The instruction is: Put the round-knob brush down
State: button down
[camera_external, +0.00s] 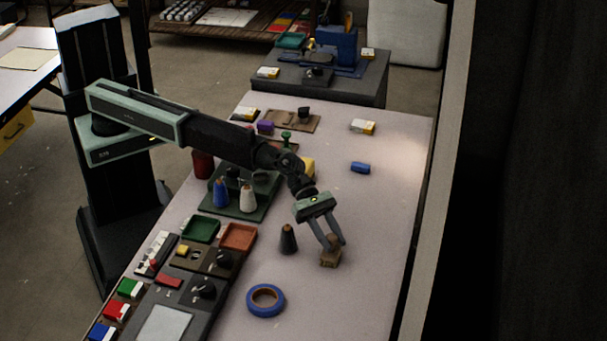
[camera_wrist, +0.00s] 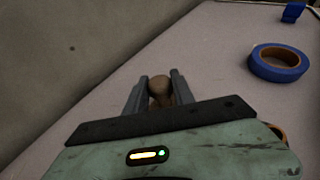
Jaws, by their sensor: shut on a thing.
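The round-knob brush (camera_external: 330,257) is a brown, wooden-looking block at the fingertips of my gripper (camera_external: 332,242). It is at or just above the pale table top (camera_external: 350,300); I cannot tell whether it touches. In the wrist view its rounded brown knob (camera_wrist: 160,90) sits between the two grey fingers of my gripper (camera_wrist: 160,88), which are shut on it. The lower part of the brush is hidden there by the gripper body.
A dark cone-shaped spool (camera_external: 288,240) stands just left of the brush. A blue tape roll (camera_external: 265,300) lies nearer the front, also seen in the wrist view (camera_wrist: 278,62). A blue block (camera_external: 360,167) lies farther back. The table's right side is clear.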

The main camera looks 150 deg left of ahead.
jog(key=shift+f, duration=0.1)
jog(key=c, duration=1.1)
grip_release()
jog(key=shift+o, duration=0.2)
jog(key=shift+s+r, duration=0.25)
jog(key=shift+r, duration=0.1)
jog(key=p+v, duration=0.4)
jog(key=v, duration=0.7)
jog(key=shift+s+p, duration=0.25)
jog(key=shift+p, duration=0.05)
